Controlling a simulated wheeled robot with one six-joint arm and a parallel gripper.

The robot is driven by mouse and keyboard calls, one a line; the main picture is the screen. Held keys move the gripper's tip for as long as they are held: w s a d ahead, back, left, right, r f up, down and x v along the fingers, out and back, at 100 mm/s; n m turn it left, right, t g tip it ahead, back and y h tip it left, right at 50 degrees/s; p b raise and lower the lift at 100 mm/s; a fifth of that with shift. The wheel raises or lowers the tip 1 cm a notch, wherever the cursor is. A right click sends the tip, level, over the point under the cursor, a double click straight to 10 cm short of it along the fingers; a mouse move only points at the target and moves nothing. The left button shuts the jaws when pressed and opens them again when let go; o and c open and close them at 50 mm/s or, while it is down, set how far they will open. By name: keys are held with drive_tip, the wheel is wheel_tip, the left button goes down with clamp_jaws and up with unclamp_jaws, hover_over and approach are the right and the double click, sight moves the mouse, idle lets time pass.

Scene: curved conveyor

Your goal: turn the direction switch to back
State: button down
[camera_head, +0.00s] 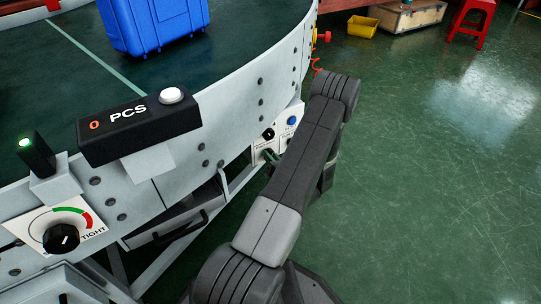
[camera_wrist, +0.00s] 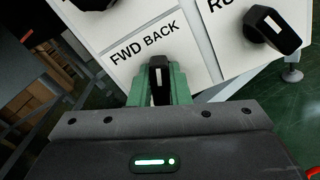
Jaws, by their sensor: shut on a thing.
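The direction switch is a black knob (camera_wrist: 159,68) with a white line, under the words FWD BACK on a white panel (camera_wrist: 139,23) in the wrist view. The line runs nearly upright in the picture, while the lettering slants up to the right. I cannot tell exactly which position the knob is at. My gripper (camera_wrist: 160,87) is shut on the knob, one green finger on each side. In the head view, my arm hides much of the panel (camera_head: 262,151) and most of the gripper at the conveyor's side.
Another black knob (camera_wrist: 273,27) is to the right on the panel, and part of one shows at the top left. The head view shows a PCS counter (camera_head: 137,127), a TIGHT dial (camera_head: 61,238) and a blue crate (camera_head: 155,25) on the conveyor.

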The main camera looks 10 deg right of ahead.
drive_tip(key=shift+m, duration=0.6)
drive_tip(key=c, duration=1.4)
unclamp_jaws()
drive_tip(key=shift+o, duration=0.2)
drive_tip(key=p+v, duration=0.3)
drive_tip(key=v, duration=1.1)
drive_tip(key=shift+p, duration=0.4)
